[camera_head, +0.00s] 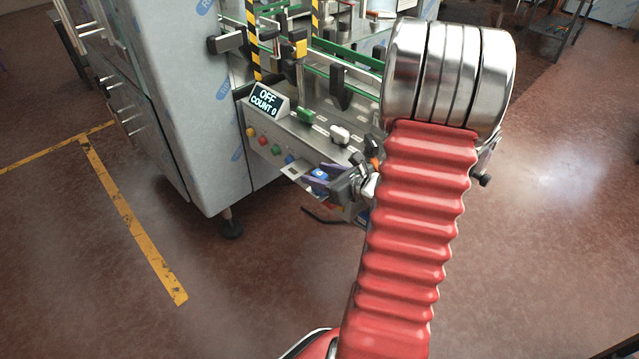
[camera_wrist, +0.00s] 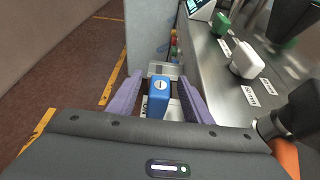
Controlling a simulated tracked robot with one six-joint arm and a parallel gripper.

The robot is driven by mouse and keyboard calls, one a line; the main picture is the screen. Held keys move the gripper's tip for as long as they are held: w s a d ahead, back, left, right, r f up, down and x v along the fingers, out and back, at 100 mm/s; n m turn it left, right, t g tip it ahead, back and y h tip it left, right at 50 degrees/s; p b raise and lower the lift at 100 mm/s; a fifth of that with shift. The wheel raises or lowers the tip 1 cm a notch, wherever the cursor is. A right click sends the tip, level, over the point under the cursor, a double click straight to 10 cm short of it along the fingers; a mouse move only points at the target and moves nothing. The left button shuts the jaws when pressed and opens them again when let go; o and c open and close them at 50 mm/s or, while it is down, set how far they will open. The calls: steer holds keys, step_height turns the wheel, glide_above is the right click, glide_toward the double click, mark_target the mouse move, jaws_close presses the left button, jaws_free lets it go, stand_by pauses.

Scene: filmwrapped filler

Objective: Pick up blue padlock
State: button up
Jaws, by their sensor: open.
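The blue padlock (camera_wrist: 159,90) is in the wrist view, between the two purple fingers of my gripper (camera_wrist: 158,92). A gap shows on each side of it, wider on the right. Its lower part is hidden behind the gripper's dark body. In the head view, a small blue patch of the padlock (camera_head: 319,174) shows between the fingers of my gripper (camera_head: 318,178), beside the machine's front panel. My gripper is open around the padlock. Whether a finger touches it I cannot tell.
The machine's metal ledge (camera_wrist: 222,75) runs along the right, carrying a green knob (camera_wrist: 223,25) and a white knob (camera_wrist: 245,60) with labels. A display (camera_head: 267,101) reads "OFF COUNT 0". Coloured buttons (camera_head: 276,150) line the front panel. Open floor (camera_head: 230,290) lies in front.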

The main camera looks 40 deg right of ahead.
jaws_close()
stand_by(0.4)
steer(key=shift+r, duration=0.15)
steer(key=shift+r, duration=4.9)
